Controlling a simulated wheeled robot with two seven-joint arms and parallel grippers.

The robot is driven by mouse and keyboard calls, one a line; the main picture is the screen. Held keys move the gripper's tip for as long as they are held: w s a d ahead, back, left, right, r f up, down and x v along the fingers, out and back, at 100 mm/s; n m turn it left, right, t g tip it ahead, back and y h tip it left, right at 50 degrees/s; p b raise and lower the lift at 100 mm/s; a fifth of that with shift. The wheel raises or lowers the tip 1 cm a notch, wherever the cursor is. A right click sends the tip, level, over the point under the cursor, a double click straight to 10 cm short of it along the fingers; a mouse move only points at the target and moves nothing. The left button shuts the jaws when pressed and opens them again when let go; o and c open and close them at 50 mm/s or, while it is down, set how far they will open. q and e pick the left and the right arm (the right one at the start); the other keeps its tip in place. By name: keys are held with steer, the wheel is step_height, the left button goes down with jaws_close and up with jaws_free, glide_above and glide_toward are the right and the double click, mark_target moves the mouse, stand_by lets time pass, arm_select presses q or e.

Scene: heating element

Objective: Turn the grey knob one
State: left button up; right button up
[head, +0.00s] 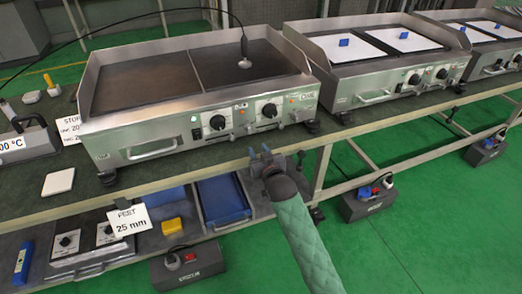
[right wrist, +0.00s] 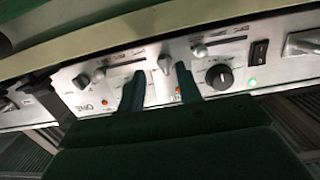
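The griddle (head: 204,126) on the table has a steel front panel with two black dials and small grey knobs. In the right wrist view a pale grey knob (right wrist: 165,64) shows beyond and between the fingertips. I cannot tell which is knob one. My right gripper (head: 262,154) is in front of the panel, near the table's front edge. Its two fingers are apart in the right wrist view (right wrist: 158,82), with nothing clearly held. Contact with the knob cannot be told. My left gripper is not in view.
A black dial (right wrist: 220,77) and a rocker switch (right wrist: 258,51) sit beside the grey knob. A second griddle (head: 375,85) stands to the right. A probe (head: 244,60) with a black cable rests on the plate. A blue tray (head: 222,200) lies on the lower shelf.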

mark_target(250, 131)
steer(key=shift+t+y, duration=0.3)
steer(key=shift+t, duration=0.2)
steer(key=w, duration=0.2)
steer(key=w+a+r+b, duration=0.1)
steer(key=w, duration=0.1)
steer(key=w+a+r, duration=0.1)
steer(key=w, duration=0.1)
steer(key=shift+w, duration=0.2)
steer(key=shift+x, duration=0.75)
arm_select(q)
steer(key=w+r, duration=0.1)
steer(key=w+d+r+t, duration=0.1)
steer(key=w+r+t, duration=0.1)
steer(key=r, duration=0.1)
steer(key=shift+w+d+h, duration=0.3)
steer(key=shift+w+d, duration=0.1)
arm_select(e)
steer(key=shift+r, duration=0.1)
steer(key=c, duration=0.7)
